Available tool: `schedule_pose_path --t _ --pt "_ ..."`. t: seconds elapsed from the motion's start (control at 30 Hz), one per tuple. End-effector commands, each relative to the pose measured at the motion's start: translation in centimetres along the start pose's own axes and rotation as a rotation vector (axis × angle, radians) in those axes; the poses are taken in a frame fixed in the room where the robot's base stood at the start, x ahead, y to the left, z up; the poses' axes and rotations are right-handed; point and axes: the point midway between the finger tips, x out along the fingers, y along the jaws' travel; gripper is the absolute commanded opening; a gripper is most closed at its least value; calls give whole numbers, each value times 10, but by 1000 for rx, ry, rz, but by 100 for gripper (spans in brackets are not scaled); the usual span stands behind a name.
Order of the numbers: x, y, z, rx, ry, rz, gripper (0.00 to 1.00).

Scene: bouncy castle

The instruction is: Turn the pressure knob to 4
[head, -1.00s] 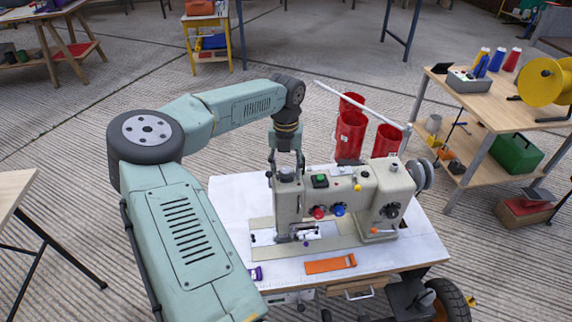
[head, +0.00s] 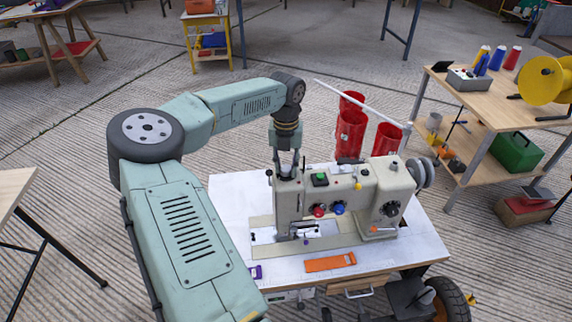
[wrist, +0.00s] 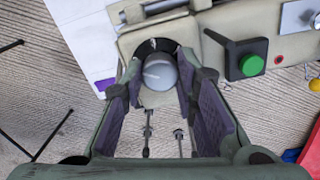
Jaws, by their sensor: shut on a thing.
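The sewing machine (head: 345,185) stands on a white-topped table. The pressure knob is a grey, rounded knob on top of the machine's left end. In the wrist view the pressure knob (wrist: 160,72) shows a pale line on its top, over a dark dial ring with small white marks. I cannot read any numbers. My gripper (head: 287,174) points straight down over the machine head. In the wrist view my gripper (wrist: 160,80) has its fingers on both sides of the knob, shut on it. In the head view the fingers mostly hide the knob.
A green button (head: 320,179), a red knob (head: 318,210) and a blue knob (head: 338,208) are on the machine to the right. Red cylinders (head: 350,133) stand behind it. An orange strip (head: 330,263) lies on the table in front.

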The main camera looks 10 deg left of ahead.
Motion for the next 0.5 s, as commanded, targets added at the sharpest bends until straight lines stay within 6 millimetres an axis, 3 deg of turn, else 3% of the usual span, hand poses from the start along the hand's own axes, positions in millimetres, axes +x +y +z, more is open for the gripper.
schedule_pose_path --t 0.27,0.5 --pt "0 0 0 46 0 -1 0" --pt "0 0 0 192 0 -1 0"
